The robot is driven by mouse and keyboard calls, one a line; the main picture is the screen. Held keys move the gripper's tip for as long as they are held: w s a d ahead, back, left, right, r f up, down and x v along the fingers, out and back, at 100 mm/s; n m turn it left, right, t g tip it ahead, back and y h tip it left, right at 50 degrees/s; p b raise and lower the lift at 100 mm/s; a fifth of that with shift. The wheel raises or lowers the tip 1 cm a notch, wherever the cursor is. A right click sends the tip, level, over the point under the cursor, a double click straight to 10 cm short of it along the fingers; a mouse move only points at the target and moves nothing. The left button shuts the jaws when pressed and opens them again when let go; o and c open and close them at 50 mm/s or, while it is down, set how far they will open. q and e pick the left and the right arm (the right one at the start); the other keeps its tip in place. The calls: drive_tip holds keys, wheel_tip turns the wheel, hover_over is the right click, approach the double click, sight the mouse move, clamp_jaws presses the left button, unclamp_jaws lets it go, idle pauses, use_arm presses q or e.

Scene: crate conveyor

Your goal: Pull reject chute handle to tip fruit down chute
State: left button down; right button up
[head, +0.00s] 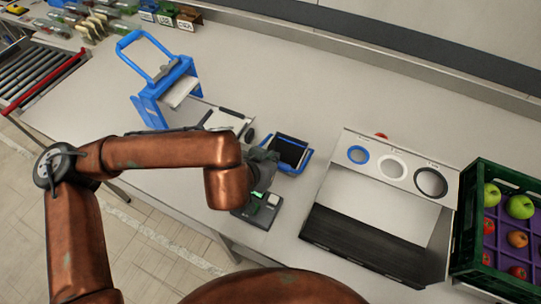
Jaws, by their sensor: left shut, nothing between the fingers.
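A blue frame (150,108) stands at the back left of the table, with a raised blue loop handle (135,37) and a pale plate (181,91) inside. A grey box (333,170) on the right has three ringed holes, a pale sloping panel and a dark lower section. I cannot tell for sure which one is the reject chute. My left gripper (264,170) is shut and empty over the middle of the table, apart from the blue handle. My right gripper is out of view.
A scale-like device (261,211) lies below my left gripper. A dark tablet in a blue stand (288,152) is close to it. A green crate (461,225) of apples stands at the right edge. A roller conveyor (33,75) is at the far left. The back middle of the table is clear.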

use_arm(q)
drive_tip(key=shift+s+a+f+g, duration=0.15)
drive_tip(key=shift+s+f, duration=0.25)
drive_tip(key=shift+f, duration=0.2)
drive_tip(key=shift+s+a+f+g, duration=0.15)
drive_tip(key=shift+s+f, duration=0.2)
drive_tip(key=shift+f, duration=0.25)
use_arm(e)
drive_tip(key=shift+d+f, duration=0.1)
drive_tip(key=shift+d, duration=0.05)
use_arm(q)
drive_tip(key=shift+w+d+r, duration=0.1)
drive_tip(key=shift+r, duration=0.1)
drive_tip(key=r, duration=0.2)
drive_tip(key=w+r+p, duration=0.1)
drive_tip(key=r, duration=0.2)
drive_tip(key=shift+w+d+r, duration=0.3)
drive_tip(key=shift+d, duration=0.05)
drive_tip(key=s+a+p, duration=0.1)
drive_tip(key=s+a, duration=0.3)
drive_tip(key=s, duration=0.3)
drive_tip(key=shift+s+a+r+t, duration=0.3)
drive_tip(key=shift+t, duration=0.1)
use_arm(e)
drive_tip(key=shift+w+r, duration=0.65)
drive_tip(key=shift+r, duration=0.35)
